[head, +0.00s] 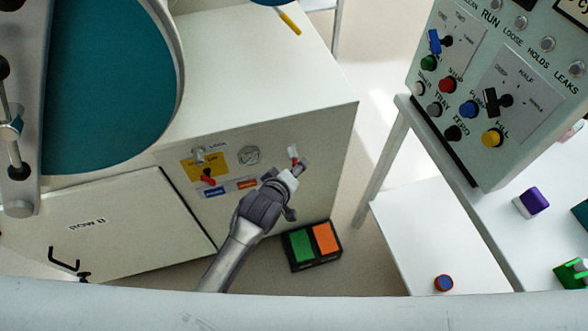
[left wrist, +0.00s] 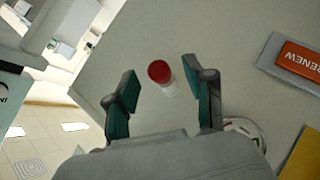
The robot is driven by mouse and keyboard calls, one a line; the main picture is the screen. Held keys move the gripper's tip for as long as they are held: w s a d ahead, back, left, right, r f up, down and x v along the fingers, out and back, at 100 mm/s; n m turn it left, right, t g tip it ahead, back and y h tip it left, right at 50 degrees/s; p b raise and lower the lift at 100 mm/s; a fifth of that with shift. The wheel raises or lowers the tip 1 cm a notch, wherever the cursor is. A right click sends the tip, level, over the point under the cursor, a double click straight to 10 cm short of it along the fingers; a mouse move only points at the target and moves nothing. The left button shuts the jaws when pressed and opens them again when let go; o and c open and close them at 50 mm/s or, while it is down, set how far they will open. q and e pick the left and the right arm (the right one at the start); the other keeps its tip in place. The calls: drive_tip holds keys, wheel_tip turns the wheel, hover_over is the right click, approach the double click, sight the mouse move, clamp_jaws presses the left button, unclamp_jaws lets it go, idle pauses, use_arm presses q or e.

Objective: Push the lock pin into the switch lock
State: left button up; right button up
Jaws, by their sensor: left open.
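A short white peg with a red end (head: 293,154) sticks out of the cabinet's front panel, near its right edge; I cannot tell for certain that it is the lock pin. My left gripper (head: 297,170) is just below it in the head view. In the left wrist view the peg (left wrist: 160,76) appears between and beyond the open fingers of my left gripper (left wrist: 165,95), apart from both. A yellow plate (head: 192,171) with a red switch (head: 207,177) is on the same panel to the left, with a metal fitting (head: 199,156) beside the word LOCK. My right gripper is not in view.
A black box with green and orange pads (head: 312,245) stands on the floor below. A control console (head: 500,90) stands at the right. The cabinet top is mostly clear.

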use_arm(q)
drive_tip(key=c, duration=1)
drive_tip(key=shift+o, duration=0.9)
clamp_jaws()
drive_tip(key=shift+s+d+p, duration=0.2)
drive_tip(key=shift+s+p, duration=0.1)
drive_tip(key=shift+s, duration=0.35)
drive_tip(key=shift+s+d+p, duration=0.2)
drive_tip(key=shift+s+p, duration=0.1)
drive_tip(key=shift+s, duration=0.3)
drive_tip(key=shift+s+d+p, duration=0.2)
drive_tip(key=shift+s+p, duration=0.05)
drive_tip(key=shift+s, duration=0.3)
drive_tip(key=shift+s+d+p, duration=0.15)
drive_tip(key=shift+s+p, duration=0.05)
drive_tip(key=shift+s, duration=0.3)
drive_tip(key=shift+s+d+p, duration=0.25)
drive_tip(key=shift+s, duration=0.55)
drive_tip(key=shift+s+d+p, duration=0.25)
drive_tip(key=shift+s+p, duration=0.05)
drive_tip(key=shift+s, duration=0.45)
drive_tip(key=shift+s+d+p, duration=0.25)
drive_tip(key=shift+s, duration=0.55)
